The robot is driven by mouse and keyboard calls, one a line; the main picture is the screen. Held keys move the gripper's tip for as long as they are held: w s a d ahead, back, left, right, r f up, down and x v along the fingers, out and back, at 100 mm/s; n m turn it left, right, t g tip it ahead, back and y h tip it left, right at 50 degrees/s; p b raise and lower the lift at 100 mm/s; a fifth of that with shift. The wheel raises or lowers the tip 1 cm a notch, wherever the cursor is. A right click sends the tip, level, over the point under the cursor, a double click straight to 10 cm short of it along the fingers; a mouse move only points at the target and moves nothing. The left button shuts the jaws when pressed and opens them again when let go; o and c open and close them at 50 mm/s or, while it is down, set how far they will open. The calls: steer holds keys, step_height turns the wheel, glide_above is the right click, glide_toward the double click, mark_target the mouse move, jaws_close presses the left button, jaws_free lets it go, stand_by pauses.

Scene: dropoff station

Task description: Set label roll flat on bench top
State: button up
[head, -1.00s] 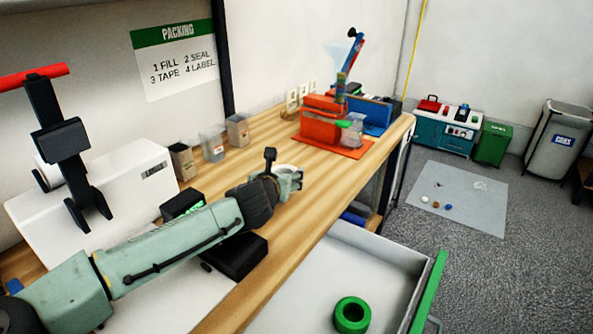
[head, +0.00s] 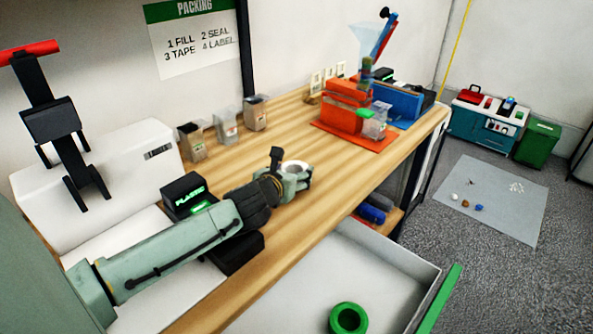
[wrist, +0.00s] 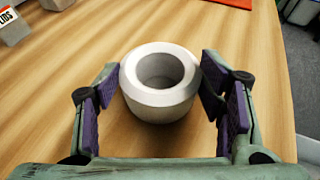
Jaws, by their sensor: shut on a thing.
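The label roll is a white ring with a grey side and an open core; in the wrist view the label roll (wrist: 160,82) sits between my purple-padded fingers. Its hole faces up and it looks level. My gripper (wrist: 160,92) is shut on the roll's sides, and in the head view my gripper (head: 292,178) is low over the bench. The label roll (head: 293,167) shows there partly behind the fingers. The wooden bench top (head: 330,185) lies under it; I cannot tell whether the roll's underside touches the wood.
An open drawer (head: 455,300) with a green roll (head: 347,318) inside juts out in front of the bench. A red and blue station (head: 345,105) stands at the far end. Bare wood surrounds the roll.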

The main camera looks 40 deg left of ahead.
steer(key=o, duration=1.2)
steer(key=shift+f, duration=0.15)
